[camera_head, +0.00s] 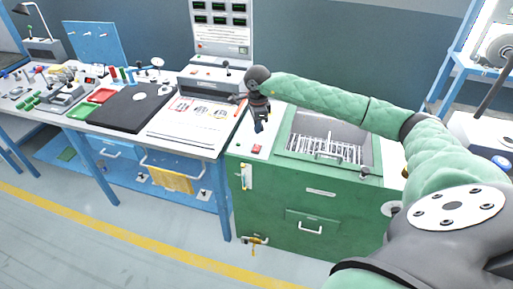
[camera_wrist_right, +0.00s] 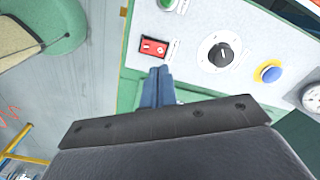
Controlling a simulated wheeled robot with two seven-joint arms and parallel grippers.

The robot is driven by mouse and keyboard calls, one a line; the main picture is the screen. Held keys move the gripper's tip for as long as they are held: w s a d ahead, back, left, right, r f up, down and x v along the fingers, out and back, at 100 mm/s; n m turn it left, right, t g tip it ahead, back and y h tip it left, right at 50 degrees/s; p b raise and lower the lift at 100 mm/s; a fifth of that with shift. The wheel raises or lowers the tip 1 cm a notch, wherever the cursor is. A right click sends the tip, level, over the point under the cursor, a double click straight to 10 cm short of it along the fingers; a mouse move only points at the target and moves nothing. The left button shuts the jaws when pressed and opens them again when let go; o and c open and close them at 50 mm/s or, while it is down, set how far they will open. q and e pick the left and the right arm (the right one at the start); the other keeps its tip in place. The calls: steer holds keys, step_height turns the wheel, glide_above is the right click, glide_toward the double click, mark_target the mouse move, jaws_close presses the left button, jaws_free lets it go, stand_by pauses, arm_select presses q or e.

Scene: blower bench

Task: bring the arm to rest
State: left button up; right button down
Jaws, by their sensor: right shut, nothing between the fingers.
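My right arm (camera_head: 325,98), in green padded covers, comes in from the right and reaches across the back of the green machine. My right gripper (camera_head: 262,124) points down over the machine's white control panel (camera_head: 250,145), at the left of its basin. In the right wrist view the blue fingertips (camera_wrist_right: 157,86) are together with nothing between them, and they show close to a red switch (camera_wrist_right: 153,47). I cannot tell whether they touch the panel. My left gripper is not in view.
The green machine (camera_head: 290,195) has a basin with a metal grid. Its panel has a black knob (camera_wrist_right: 221,55) and a yellow-blue button (camera_wrist_right: 268,73). A workbench with a black mat (camera_head: 122,105) and trays stands to the left. The floor in front (camera_head: 110,255) is clear.

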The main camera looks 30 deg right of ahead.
stand_by(0.3)
